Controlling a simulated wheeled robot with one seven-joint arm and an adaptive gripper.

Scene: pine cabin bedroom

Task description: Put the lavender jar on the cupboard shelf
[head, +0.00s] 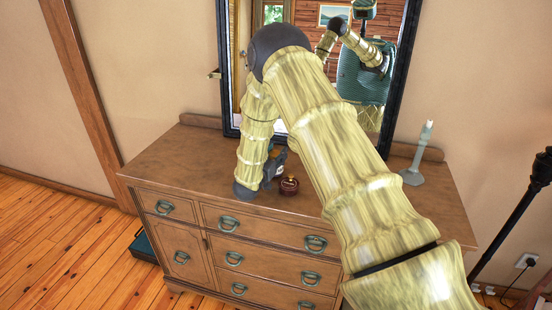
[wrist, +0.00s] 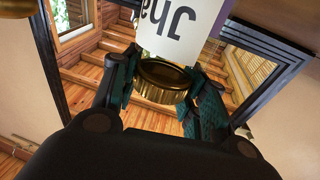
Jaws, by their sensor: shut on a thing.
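My gripper (wrist: 164,72) is shut on a jar with a shiny brass-coloured lid (wrist: 165,76) and a white label (wrist: 178,30). The lettering on the label appears upside down in the wrist view, and the jar's far end is cut off by the frame edge. In the head view my gripper (head: 275,166) is small and dark, just above the dresser top in front of the mirror. I cannot make out the held jar there. I see no open cupboard shelf; the dresser has a closed cupboard door (head: 181,258) at lower left.
A small dark red pot (head: 289,186) stands on the wooden dresser (head: 180,160), close beside my gripper. A black-framed mirror (head: 400,85) stands behind. A grey-green candlestick (head: 413,177) is at right. The dresser's left top is clear. A dark pole (head: 510,220) stands at far right.

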